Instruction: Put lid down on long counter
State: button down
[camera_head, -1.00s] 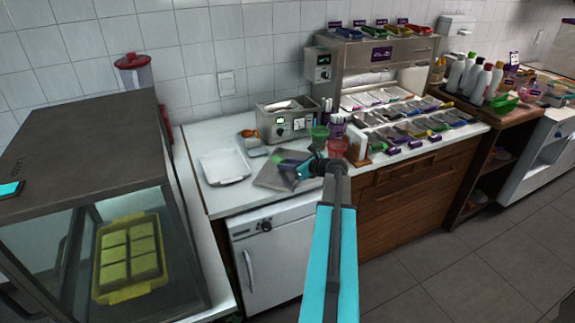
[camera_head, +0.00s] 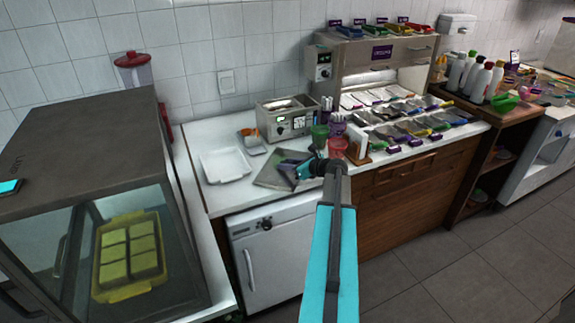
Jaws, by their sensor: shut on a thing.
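My gripper (camera_head: 302,170) is over the long white counter (camera_head: 232,200), left of the cups. It is shut on a flat grey lid (camera_head: 268,178) with a dark purple part near the fingers. The lid is low over the counter in front of the steel appliance. I cannot tell whether it touches the counter. My gripper and wrist hide the lid's right side.
A white tray (camera_head: 224,166) lies left of the lid. A steel appliance (camera_head: 288,119) stands behind it. A green cup (camera_head: 320,137) and a red cup (camera_head: 338,147) stand close on the right. A glass-fronted cabinet (camera_head: 85,130) fills the left.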

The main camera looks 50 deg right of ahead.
jog(key=shift+f, duration=0.15)
jog(key=c, duration=1.3)
grip_release()
jog(key=shift+s, duration=0.1)
jog(key=b+v, duration=0.2)
jog(key=v, duration=1.1)
jog(key=shift+s+r+b, duration=0.2)
jog(key=shift+s+b, duration=0.05)
jog(key=shift+b, duration=0.15)
